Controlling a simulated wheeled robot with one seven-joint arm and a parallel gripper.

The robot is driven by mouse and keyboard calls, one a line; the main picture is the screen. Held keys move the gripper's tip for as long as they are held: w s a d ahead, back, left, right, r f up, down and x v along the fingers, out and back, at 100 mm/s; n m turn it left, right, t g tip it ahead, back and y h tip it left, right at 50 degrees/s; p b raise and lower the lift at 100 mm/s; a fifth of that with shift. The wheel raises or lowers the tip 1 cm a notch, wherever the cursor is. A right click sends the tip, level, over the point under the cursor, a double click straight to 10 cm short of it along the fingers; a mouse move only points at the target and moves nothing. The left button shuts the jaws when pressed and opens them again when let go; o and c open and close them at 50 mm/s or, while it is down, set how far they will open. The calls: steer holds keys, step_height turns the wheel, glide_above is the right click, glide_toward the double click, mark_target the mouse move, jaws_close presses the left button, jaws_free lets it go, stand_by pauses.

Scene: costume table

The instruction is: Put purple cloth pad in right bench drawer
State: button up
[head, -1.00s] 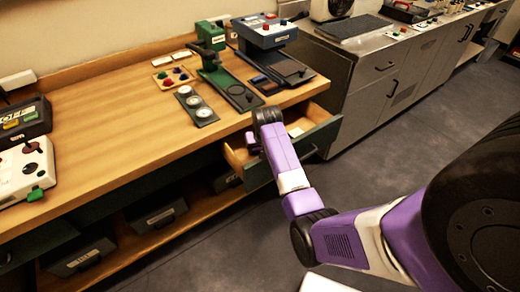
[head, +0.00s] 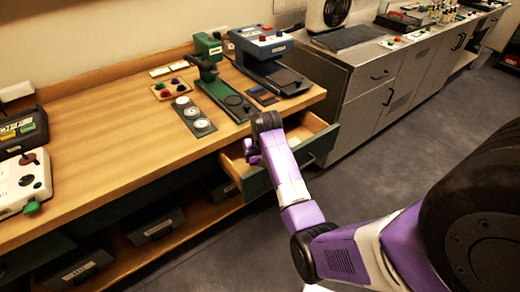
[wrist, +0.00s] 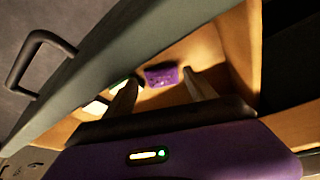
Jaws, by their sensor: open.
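The right bench drawer (head: 262,178) is pulled out under the right end of the wooden bench. It has a dark green front and a light wood inside. The purple cloth pad (wrist: 161,77) lies inside the drawer in the wrist view. My gripper (wrist: 160,88) is open, with its two fingers reaching into the drawer, one on each side of the pad in the picture. I see no finger clearly touching the pad. In the head view my arm hides the gripper tips and the pad.
Small white and green items (wrist: 108,97) lie left of the pad in the drawer. The drawer's handle (wrist: 38,68) sticks out from its front. A green stand (head: 222,90) and a blue device (head: 268,55) stand on the bench above. Metal cabinets (head: 375,95) stand to the right.

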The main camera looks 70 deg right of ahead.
steer(key=v, duration=0.8)
steer(key=shift+r, duration=0.25)
